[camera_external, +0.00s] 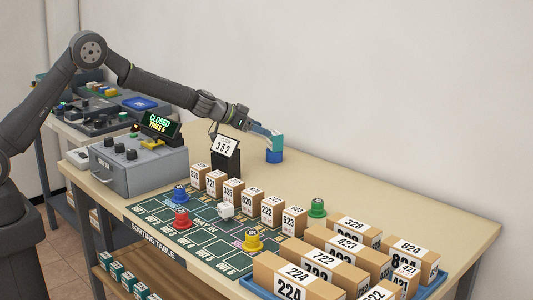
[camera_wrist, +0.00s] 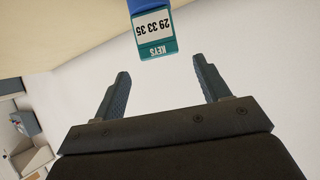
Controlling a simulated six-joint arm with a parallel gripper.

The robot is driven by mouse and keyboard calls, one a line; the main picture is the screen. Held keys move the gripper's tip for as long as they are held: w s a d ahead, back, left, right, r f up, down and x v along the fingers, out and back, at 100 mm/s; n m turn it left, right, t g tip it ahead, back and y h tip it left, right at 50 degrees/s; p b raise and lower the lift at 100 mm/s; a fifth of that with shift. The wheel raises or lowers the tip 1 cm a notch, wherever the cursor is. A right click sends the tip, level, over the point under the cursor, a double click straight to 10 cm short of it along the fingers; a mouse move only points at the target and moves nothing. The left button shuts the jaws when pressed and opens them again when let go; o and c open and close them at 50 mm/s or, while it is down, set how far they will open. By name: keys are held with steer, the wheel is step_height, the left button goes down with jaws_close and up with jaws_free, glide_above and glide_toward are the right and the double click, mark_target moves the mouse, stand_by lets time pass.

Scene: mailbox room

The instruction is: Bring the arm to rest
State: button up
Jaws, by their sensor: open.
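My gripper (camera_external: 268,132) is at the end of my arm, stretched out over the back of the sorting table (camera_external: 350,180). In the wrist view my gripper's two fingers (camera_wrist: 160,88) are apart with nothing between them. A teal block (camera_external: 277,142) stands on a blue round base (camera_external: 274,156), right by the fingertips in the external view. In the wrist view the block's label (camera_wrist: 154,35) reads "KEYS 29 33 35" upside down, just beyond the fingertips.
A black stand with a "352" card (camera_external: 227,148) is below my arm. A grey box (camera_external: 138,165) with knobs and a "CLOSED TRIES 5" display (camera_external: 160,124) is at the left. Numbered boxes (camera_external: 272,211), coloured pieces and a dark mat fill the front. The back right tabletop is clear.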

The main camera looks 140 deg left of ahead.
mark_target(279, 132)
steer(key=shift+x, duration=4)
step_height(279, 132, up, 4)
steer(key=shift+w+a+r, duration=0.1)
steer(key=shift+w+a, duration=0.05)
steer(key=shift+a, duration=0.05)
steer(key=w+d+r, duration=0.6)
steer(key=w+d, duration=0.1)
steer(key=d, duration=0.2)
steer(key=shift+w+r, duration=0.3)
